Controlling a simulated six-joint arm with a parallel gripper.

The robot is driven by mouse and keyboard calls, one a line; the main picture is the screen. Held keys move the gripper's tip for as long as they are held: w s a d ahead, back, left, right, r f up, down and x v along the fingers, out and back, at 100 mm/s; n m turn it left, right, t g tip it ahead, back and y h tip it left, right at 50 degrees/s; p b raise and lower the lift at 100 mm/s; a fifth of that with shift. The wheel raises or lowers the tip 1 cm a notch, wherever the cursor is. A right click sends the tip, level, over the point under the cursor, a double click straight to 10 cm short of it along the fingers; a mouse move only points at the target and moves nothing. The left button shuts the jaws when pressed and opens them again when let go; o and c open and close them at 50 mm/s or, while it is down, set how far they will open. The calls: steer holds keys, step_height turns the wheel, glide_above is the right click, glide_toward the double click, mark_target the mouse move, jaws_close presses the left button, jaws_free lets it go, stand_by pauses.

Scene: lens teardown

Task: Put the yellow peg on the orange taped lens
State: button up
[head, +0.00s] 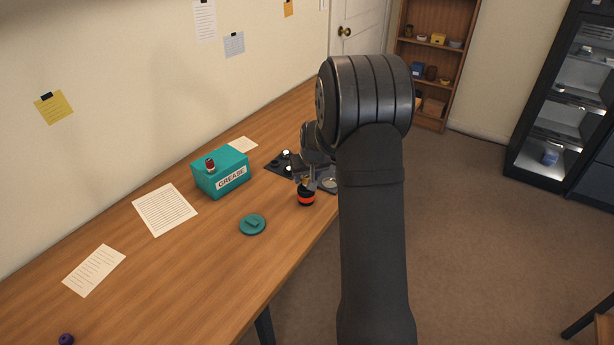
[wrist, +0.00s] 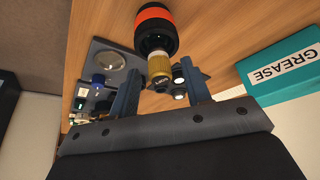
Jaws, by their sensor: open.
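The orange taped lens (head: 306,197) is a black barrel with an orange band, upright on the wooden table. It also shows at the top of the wrist view (wrist: 156,22). A bit of the peg shows above the lens in the head view (head: 305,182). My gripper (wrist: 158,76) is open, its two fingers on either side of the peg with gaps. In the head view, my arm partly hides it.
A dark tray (head: 274,167) with a clear glass disc (wrist: 110,62) and small parts lies beside the lens. A teal grease box (head: 215,177) and a teal disc (head: 252,226) are nearby. The table's front-left is mostly clear, with papers (head: 164,209).

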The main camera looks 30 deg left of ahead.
mark_target(307, 178)
steer(key=v, duration=1.2)
steer(key=shift+r, duration=0.1)
steer(key=x, duration=1.1)
steer(key=shift+a+f, duration=0.15)
steer(key=shift+f, duration=0.2)
steer(key=shift+w+a+r, duration=0.1)
steer(key=shift+w+r, duration=0.05)
steer(key=shift+r, duration=1.75)
steer(key=shift+f, duration=0.15)
